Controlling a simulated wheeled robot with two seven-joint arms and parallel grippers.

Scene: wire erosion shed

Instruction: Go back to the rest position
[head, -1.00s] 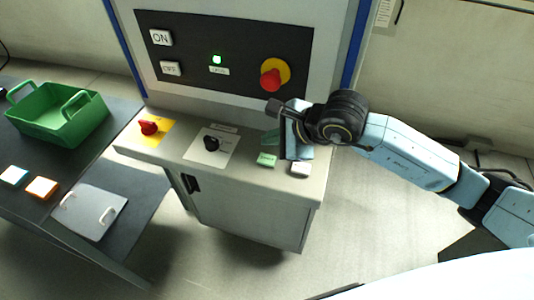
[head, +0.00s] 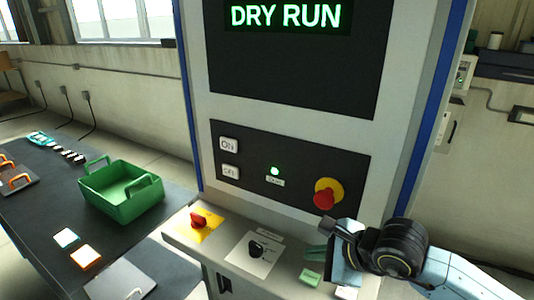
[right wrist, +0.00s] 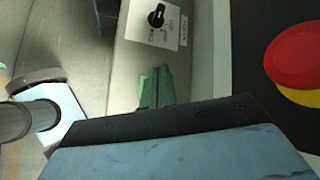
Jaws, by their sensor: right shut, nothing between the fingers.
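My right gripper (head: 318,254) is shut and empty. Its green fingers (right wrist: 155,88) also show in the right wrist view, pressed together. It hangs over the right part of the machine's grey console ledge (head: 180,232), below and close to the red emergency button (head: 326,196) on its yellow base. I cannot tell whether it touches anything. The button shows at the right of the right wrist view (right wrist: 297,55). My left gripper is in no view.
The display (head: 286,15) reads DRY RUN and a green lamp (head: 275,171) is lit. A green crate (head: 122,198) stands on the dark table (head: 50,215) at left.

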